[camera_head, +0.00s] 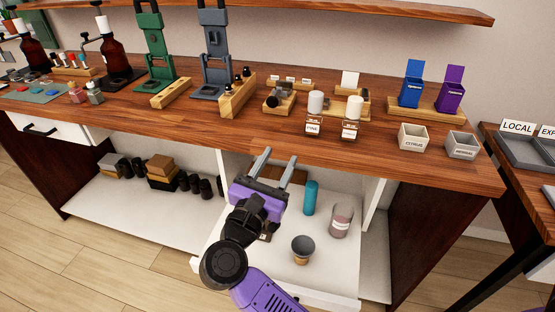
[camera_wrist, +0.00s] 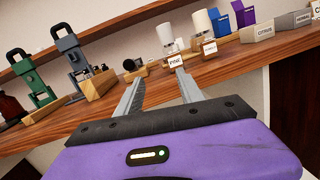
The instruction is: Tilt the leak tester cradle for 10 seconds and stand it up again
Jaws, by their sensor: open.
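A small wooden stand with a dark grey and black holder (camera_head: 280,98) sits on the bench top near the middle; it appears to be the leak tester cradle, though it is too small to be sure. It also shows in the wrist view (camera_wrist: 133,67), just beyond the left finger, and looks upright. My gripper (camera_head: 279,154) is open and empty, in front of the bench edge and apart from the stand. Its two fingers point toward the bench top in the wrist view (camera_wrist: 160,76).
Two white-capped bottles, one labelled PINE (camera_head: 313,127), stand right of the stand near the front edge. A wooden block with black knobs (camera_head: 237,95) and a grey press (camera_head: 216,60) are to its left. Citrus box (camera_head: 413,137) stands right. The open shelf below holds a teal cylinder (camera_head: 311,198).

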